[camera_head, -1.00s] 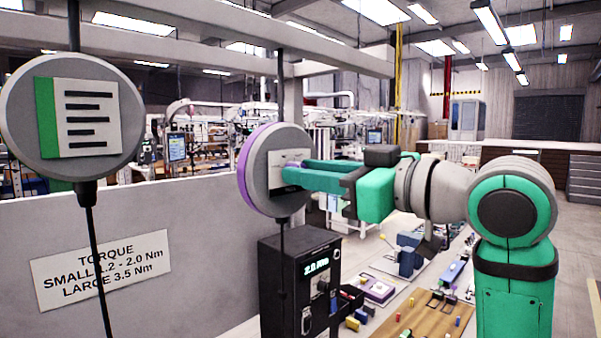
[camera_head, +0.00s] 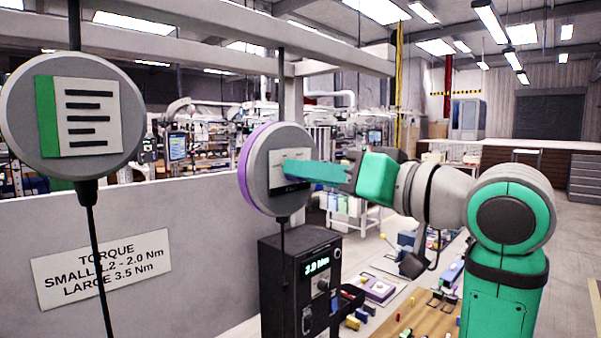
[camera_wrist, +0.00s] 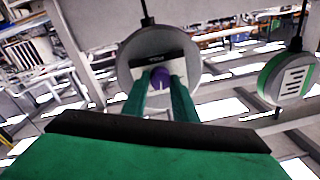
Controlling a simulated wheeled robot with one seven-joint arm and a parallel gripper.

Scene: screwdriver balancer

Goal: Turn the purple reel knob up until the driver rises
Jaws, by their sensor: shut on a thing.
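The round grey reel with a purple rim (camera_head: 263,168) hangs on a cable at the middle of the head view. In the wrist view the purple knob (camera_wrist: 160,78) sits on the face of the same reel (camera_wrist: 130,65), below a small dark label. My gripper (camera_wrist: 160,86) is shut on the knob, one green finger on each side. In the head view my gripper (camera_head: 290,170) reaches the reel face from the right, and its fingers hide the knob. The driver itself cannot be made out.
A second grey reel with a green-edged label (camera_head: 75,118) hangs at the left. A black box with a lit display (camera_head: 300,285) stands below the purple reel. A torque sign (camera_head: 102,270) is on the grey panel. Small parts lie on the bench at lower right.

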